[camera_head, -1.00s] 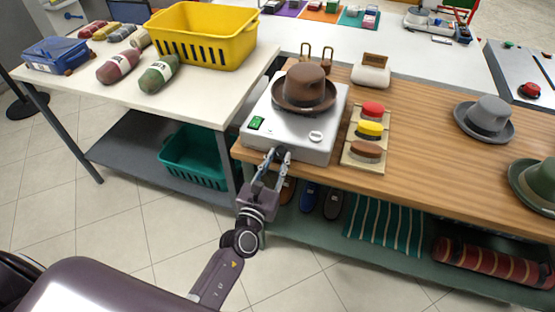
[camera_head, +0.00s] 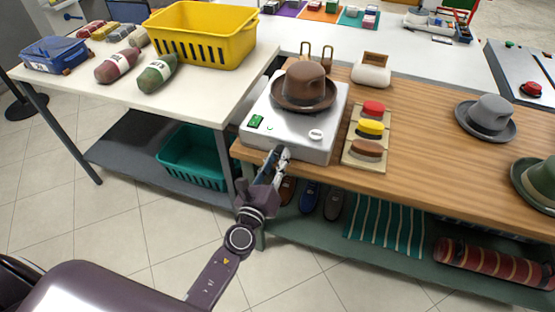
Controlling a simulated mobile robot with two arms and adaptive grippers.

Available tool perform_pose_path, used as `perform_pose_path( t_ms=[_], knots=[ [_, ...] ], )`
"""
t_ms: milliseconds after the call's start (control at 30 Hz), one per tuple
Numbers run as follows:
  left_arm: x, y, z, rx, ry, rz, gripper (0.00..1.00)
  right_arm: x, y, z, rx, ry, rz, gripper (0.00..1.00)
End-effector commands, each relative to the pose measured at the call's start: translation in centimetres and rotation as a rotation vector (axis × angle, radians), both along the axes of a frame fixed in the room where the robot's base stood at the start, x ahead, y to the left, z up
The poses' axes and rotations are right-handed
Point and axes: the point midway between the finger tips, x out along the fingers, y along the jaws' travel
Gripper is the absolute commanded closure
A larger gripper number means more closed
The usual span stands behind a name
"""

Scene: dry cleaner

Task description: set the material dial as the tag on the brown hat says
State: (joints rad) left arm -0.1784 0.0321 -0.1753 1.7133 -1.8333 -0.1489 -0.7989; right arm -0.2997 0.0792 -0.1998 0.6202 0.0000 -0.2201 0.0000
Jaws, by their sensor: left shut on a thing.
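The brown hat (camera_head: 304,86) sits on top of a light grey machine (camera_head: 285,140) at the near left corner of the wooden counter. No tag on the hat can be read from here. My left gripper (camera_head: 281,154) is at the machine's front face, shut on what seems to be the material dial; its fingers hide it and its setting. A round white knob (camera_head: 316,134) and a green switch (camera_head: 256,122) are on the machine's top, apart from the gripper. My right gripper is not in view.
A wooden tray (camera_head: 360,161) with red, yellow and brown pads is right of the machine. A grey hat (camera_head: 486,117) and a green hat (camera_head: 542,183) stand further right. A white table (camera_head: 210,100) with a yellow basket (camera_head: 203,37) is left. Shoes lie on the shelf below.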

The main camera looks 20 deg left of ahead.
Motion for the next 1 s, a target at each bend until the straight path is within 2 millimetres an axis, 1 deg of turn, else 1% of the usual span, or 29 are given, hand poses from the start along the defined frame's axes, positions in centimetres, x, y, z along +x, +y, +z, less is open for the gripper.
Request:
perform_pose_path(
  t_ms=[200,533,567,700,900,1000],
  knots=[
    [-0.05,0.01,-0.12,-0.032,0.003,0.0,1.0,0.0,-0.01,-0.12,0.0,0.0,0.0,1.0],
    [-0.05,0.01,-0.12,-0.035,0.003,0.0,1.0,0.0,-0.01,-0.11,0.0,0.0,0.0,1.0],
    [-0.05,0.01,-0.12,-0.035,0.003,0.0,0.74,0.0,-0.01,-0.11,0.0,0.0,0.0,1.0],
    [-0.04,0.01,-0.09,-0.034,0.003,0.0,0.59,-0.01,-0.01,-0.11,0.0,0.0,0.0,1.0],
    [-0.02,0.0,-0.04,-0.033,0.002,0.0,0.59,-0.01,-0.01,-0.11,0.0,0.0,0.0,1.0],
    [-0.14,0.01,-0.05,-0.032,0.002,0.0,0.59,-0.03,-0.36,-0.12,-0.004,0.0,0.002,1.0]
  ],
)
